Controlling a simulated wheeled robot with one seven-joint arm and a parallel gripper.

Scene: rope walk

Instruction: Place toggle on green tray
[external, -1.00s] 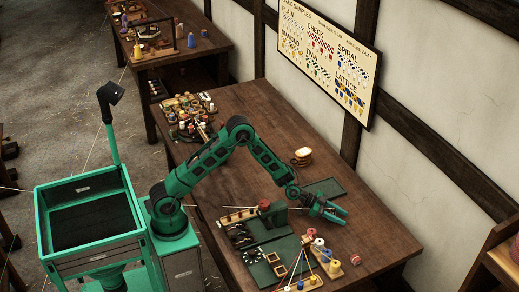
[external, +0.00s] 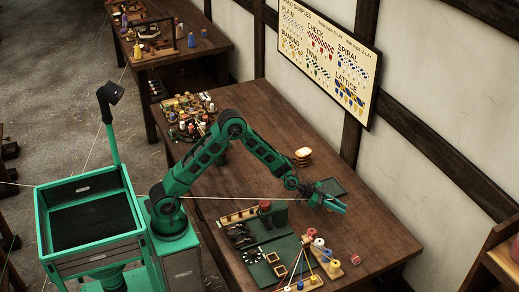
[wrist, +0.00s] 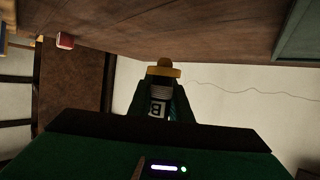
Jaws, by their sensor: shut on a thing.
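The dark green tray (external: 330,186) lies flat on the table, just behind my gripper in the external view. A green surface, probably the tray, shows at the top right corner of the wrist view (wrist: 302,35). My gripper (external: 338,205) is above the table beside the tray's near edge. In the wrist view it is shut on a small tan wooden piece (wrist: 163,71), which appears to be the toggle. Its middle is hidden between the fingers, and it is too small to make out in the external view.
Spools of thread on a wooden rack (external: 320,255) and green mats with small parts (external: 262,250) lie at the near side. A small red piece (external: 355,258) lies at right.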

